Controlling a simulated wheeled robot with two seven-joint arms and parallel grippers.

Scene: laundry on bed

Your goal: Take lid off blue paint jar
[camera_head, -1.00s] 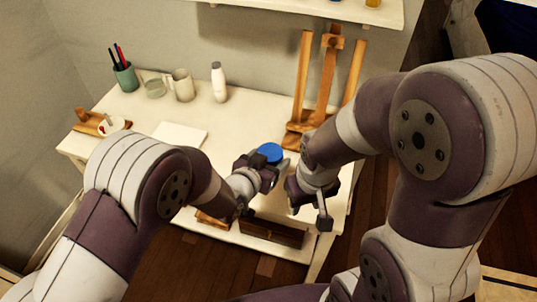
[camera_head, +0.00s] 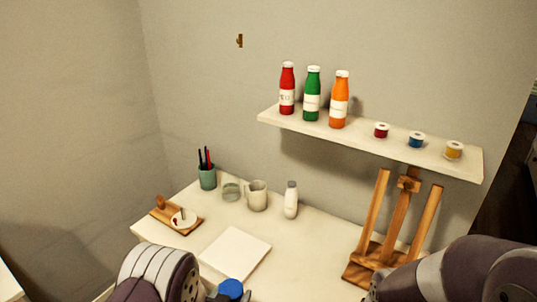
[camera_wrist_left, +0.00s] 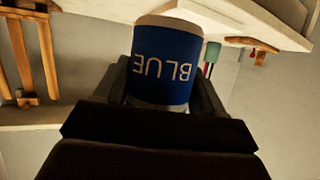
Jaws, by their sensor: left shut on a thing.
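The blue paint jar shows in the left wrist view (camera_wrist_left: 168,62) with a dark blue label reading BLUE, upside down in that picture. My left gripper (camera_wrist_left: 162,85) is shut on the jar's sides, one finger on each side. In the head view the jar's round blue top (camera_head: 231,288) shows at the bottom edge, beside a small dark part of my left gripper (camera_head: 213,296). The jar's body is cut off there, and its lid end is hidden in the wrist view. My right gripper is out of view; only my right arm shows at lower right.
The wall shelf (camera_head: 370,145) above carries red, green and orange bottles and small jars.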

